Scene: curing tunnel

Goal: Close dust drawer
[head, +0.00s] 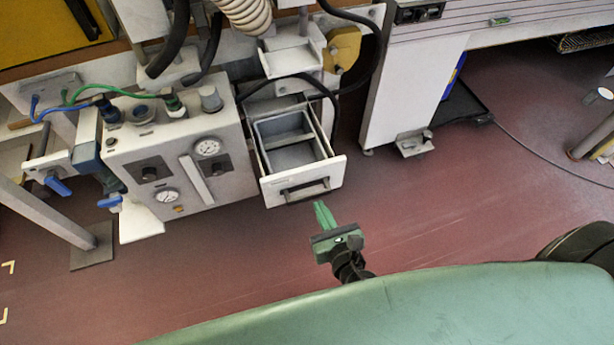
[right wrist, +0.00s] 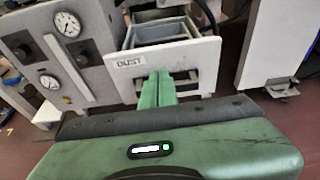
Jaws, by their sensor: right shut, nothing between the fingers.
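The dust drawer (head: 303,180) is pulled out of the white machine in the head view. Its white front with a dark handle faces me, and the grey bin inside shows from above. In the right wrist view the drawer front (right wrist: 209,65) carries a "DUST" label. My right gripper (head: 322,206) is shut and empty, with green fingers pointing at the drawer. In the right wrist view its fingertips (right wrist: 158,76) overlap the handle area in the middle of the drawer front; I cannot tell whether they touch it. My left gripper is not in view.
A grey panel with gauges (head: 180,150) and blue-handled valves stands left of the drawer. A white machine leg (head: 405,95) stands to the right. Dark hoses (head: 375,50) hang above. The red floor (head: 450,220) in front of the drawer is clear.

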